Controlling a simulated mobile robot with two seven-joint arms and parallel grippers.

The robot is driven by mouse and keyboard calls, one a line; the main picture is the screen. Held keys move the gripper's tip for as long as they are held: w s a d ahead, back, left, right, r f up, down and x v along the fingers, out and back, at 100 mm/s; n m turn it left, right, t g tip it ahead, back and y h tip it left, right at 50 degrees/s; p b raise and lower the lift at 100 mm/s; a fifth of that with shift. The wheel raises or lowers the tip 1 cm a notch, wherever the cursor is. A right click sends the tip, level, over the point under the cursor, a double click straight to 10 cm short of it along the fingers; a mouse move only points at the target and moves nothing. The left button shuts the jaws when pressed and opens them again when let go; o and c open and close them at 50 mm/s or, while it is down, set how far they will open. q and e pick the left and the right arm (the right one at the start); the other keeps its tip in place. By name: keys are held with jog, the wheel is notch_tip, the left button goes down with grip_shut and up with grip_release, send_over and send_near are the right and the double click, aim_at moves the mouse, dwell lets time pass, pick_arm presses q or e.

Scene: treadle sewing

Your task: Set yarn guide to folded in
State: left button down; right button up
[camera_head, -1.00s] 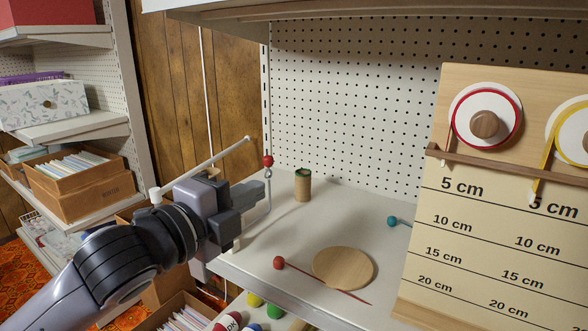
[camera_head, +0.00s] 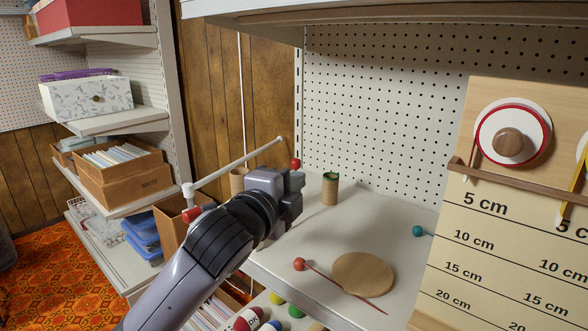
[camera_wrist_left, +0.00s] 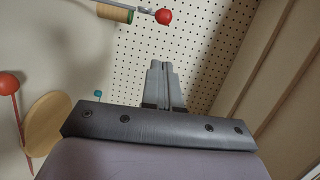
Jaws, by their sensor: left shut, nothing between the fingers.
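A red ball (camera_head: 295,163) shows just above my left gripper (camera_head: 298,183) in the head view. It looks like the knob of the thin wire arm at the shelf edge, which I take to be the yarn guide. My gripper and forearm hide most of the wire now. In the left wrist view the red ball (camera_wrist_left: 163,17) is at the end of a thin grey rod, beyond the fingertips and apart from them. My left gripper (camera_wrist_left: 160,64) is shut and empty in that view. My right gripper is not in view.
A white rod (camera_head: 240,162) slants behind my left arm. The shelf holds a green-topped cork cylinder (camera_head: 330,188), a wooden disc (camera_head: 363,274), a red-balled stick (camera_head: 300,264) and a teal ball (camera_head: 418,231). A measuring board (camera_head: 500,230) stands at the right.

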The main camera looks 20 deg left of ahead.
aim_at(293, 162)
pick_arm(q)
jog(key=w+a, duration=0.2)
jog(key=w, duration=0.4)
jog(key=shift+f+p, duration=0.25)
jog(key=shift+p, duration=0.1)
jog(key=shift+w+a, duration=0.15)
jog(key=shift+w+a+r+n+y+p, duration=0.1)
jog(key=shift+w+a+n+y+p, duration=0.15)
jog(key=shift+a+n+y+p, duration=0.25)
jog(key=shift+y, duration=0.4)
jog(key=shift+w+a+r, duration=0.1)
jog(key=shift+a+r, duration=0.05)
